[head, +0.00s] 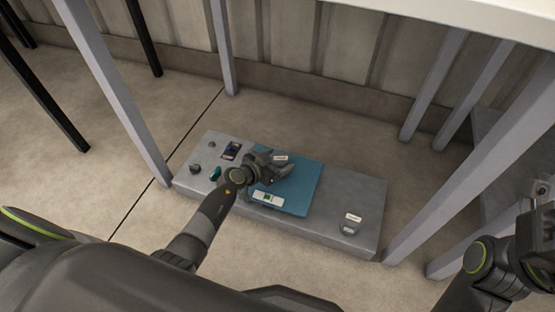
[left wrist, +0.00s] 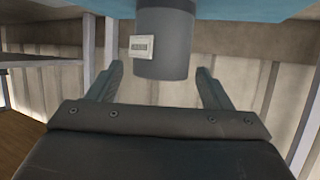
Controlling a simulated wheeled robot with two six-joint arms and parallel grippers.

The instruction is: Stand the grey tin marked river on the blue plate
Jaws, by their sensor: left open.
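A grey tin with a small white label (left wrist: 165,50) is in the left wrist view, where the picture is upside down; the writing is too small to read. Its base meets the blue plate (left wrist: 225,10), so it appears to stand on it. The plate (head: 304,185) lies on a low grey slab in the head view, where the tin is mostly hidden by my left gripper (head: 278,167). That gripper is open, its fingers on either side of the tin with gaps showing. A second grey tin (head: 350,226) with a white label stands on the slab's right end.
The grey slab (head: 370,190) also carries a white and green item (head: 267,199) at the plate's front edge, a dark card-like item (head: 231,151), a teal piece (head: 215,173) and small dark pieces. Grey posts (head: 118,90) rise around it. Part of my right arm shows at the right edge.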

